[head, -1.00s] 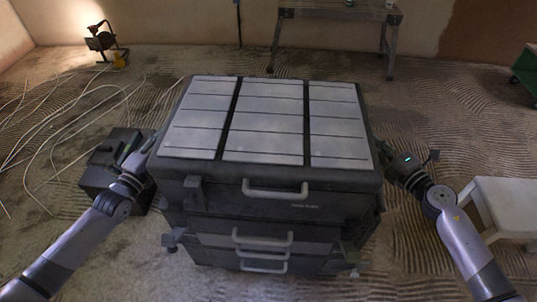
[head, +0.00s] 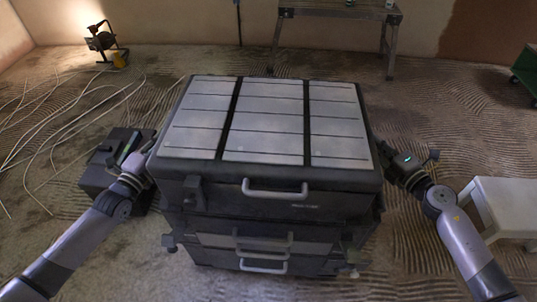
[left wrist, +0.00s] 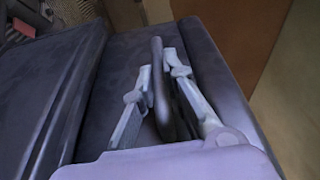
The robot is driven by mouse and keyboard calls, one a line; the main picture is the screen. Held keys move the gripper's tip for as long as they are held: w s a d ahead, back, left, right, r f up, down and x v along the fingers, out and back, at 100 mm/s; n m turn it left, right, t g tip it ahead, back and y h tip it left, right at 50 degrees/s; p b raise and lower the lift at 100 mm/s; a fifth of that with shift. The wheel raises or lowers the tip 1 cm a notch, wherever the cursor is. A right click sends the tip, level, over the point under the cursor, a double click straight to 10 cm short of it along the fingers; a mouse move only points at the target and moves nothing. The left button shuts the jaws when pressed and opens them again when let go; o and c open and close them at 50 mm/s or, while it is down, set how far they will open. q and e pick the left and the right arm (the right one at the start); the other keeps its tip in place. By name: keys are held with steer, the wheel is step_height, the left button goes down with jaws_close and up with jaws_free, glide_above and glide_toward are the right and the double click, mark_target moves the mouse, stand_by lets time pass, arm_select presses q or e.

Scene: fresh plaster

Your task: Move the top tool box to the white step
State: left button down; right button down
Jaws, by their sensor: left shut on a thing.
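The top tool box (head: 266,178) is a large dark case with grey lid panels and a pale front handle. It sits at the top of a stack of dark tool boxes (head: 215,256). My left gripper (head: 146,163) is at its left side; in the left wrist view the fingers (left wrist: 163,88) are shut on a dark side handle (left wrist: 161,62). My right gripper (head: 385,152) is at the box's right side, its fingertips hidden, so its grip cannot be seen. The white step (head: 507,200) stands on the floor at the right, beyond my right forearm.
A dark case (head: 100,172) stands on the floor left of the stack, beside my left arm. Pale cables (head: 60,125) lie at the left. A work lamp (head: 103,42), a metal trestle table (head: 340,14) and a green item (head: 526,68) are farther back.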

arm_select(q)
steer(key=shift+w+r, duration=0.1)
steer(key=shift+r, duration=0.3)
steer(key=shift+r+p, duration=2.35)
steer(key=shift+p, duration=0.15)
